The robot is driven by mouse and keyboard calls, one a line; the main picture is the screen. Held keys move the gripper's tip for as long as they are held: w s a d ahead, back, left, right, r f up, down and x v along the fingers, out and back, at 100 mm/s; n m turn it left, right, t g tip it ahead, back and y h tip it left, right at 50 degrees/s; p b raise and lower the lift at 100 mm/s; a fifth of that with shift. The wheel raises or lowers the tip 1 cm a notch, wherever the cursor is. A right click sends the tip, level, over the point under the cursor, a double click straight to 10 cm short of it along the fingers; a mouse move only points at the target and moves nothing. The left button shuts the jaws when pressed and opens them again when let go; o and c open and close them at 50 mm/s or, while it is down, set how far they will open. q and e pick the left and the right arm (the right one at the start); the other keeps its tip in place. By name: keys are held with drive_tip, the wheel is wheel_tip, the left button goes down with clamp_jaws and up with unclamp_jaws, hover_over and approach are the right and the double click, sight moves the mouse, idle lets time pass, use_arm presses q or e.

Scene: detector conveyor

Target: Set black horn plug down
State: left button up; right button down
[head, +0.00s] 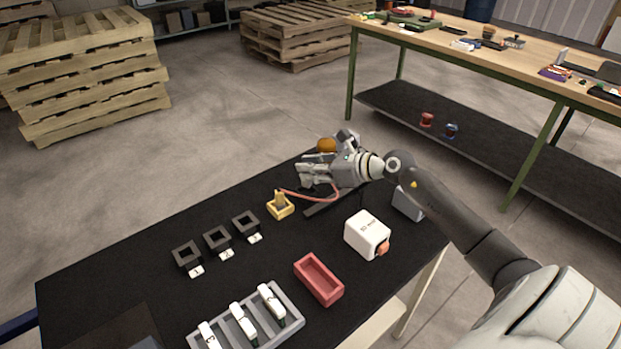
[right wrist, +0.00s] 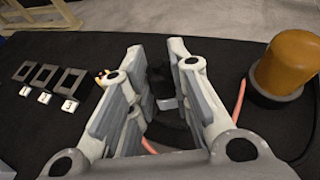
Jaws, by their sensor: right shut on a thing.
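My right gripper (head: 305,178) is over the far part of the black table, its fingers pointing left. In the right wrist view, the right gripper (right wrist: 160,85) is shut on a small dark piece between its fingers, which appears to be the black horn plug (right wrist: 168,103). The fingers hide part of it, and I cannot tell whether it touches the table. A pinkish-red cord (head: 318,199) runs between the gripper area and a yellow square holder (head: 281,208). The cord also shows in the right wrist view (right wrist: 239,100). My left gripper is out of view.
An orange dome (head: 326,145) on a black base stands close to the gripper. Numbered black square holders (head: 217,238) stand left. A white box (head: 367,232), a red tray (head: 334,294) and a grey rack (head: 291,309) with white pieces are nearer. The table's left-front area looks clear.

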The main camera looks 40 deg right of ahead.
drive_tip(key=f, duration=0.3)
drive_tip(key=shift+w+f, duration=0.2)
drive_tip(key=shift+f, duration=0.1)
drive_tip(key=shift+f, duration=0.2)
drive_tip(key=c, duration=1.3)
unclamp_jaws()
drive_tip(key=shift+r, duration=0.1)
drive_tip(key=shift+c, duration=0.2)
